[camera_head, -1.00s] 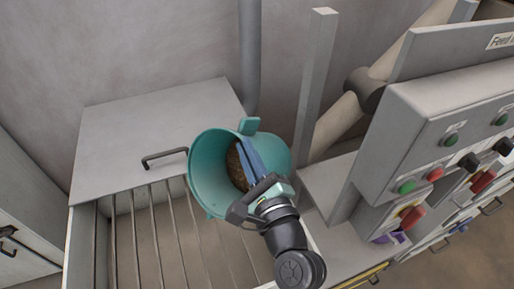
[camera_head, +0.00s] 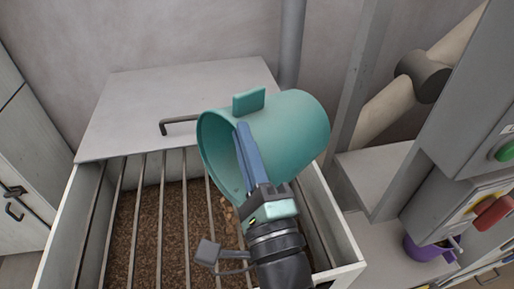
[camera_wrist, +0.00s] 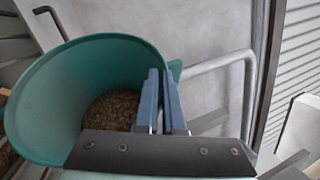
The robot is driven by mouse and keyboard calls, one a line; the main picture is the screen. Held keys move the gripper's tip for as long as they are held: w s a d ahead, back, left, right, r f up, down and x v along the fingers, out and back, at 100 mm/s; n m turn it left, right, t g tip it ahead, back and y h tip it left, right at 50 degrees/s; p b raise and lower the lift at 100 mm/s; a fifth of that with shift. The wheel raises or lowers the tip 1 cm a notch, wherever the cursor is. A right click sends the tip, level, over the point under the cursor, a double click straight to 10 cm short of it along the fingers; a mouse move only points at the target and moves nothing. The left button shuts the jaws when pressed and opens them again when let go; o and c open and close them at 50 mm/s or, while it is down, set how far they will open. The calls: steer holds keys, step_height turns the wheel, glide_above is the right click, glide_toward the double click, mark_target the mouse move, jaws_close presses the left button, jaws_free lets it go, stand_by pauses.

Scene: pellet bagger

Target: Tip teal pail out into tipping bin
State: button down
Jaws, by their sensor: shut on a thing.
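The teal pail (camera_head: 290,125) is held tilted over the tipping bin, its mouth facing left and down. My gripper (camera_head: 243,132) is shut on the pail's wall, with its blue fingers at the rim. The wrist view shows the fingers (camera_wrist: 162,85) close together at the edge of the pail (camera_wrist: 45,105), with brown pellets (camera_wrist: 112,110) still inside. The tipping bin (camera_head: 62,222) has bars across its open top. Brown pellets (camera_head: 145,225) cover its floor below the bars. Some lighter pellets (camera_head: 229,212) show just under the pail's mouth.
A grey lid panel with a black handle (camera_head: 180,124) lies behind the bin's opening. A grey post (camera_head: 358,85) and a thick beige pipe (camera_head: 385,115) stand at the right. A control cabinet (camera_head: 460,110) and a purple pail (camera_head: 425,249) are at far right.

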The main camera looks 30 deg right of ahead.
steer(key=a+n+b, duration=0.1)
steer(key=b, duration=0.1)
steer(key=a+f+n+b, duration=0.1)
steer(key=b, duration=0.1)
steer(key=s+a+f+n+t+y+b, duration=0.1)
steer(key=a+b, duration=0.1)
steer(key=shift+n, duration=0.4)
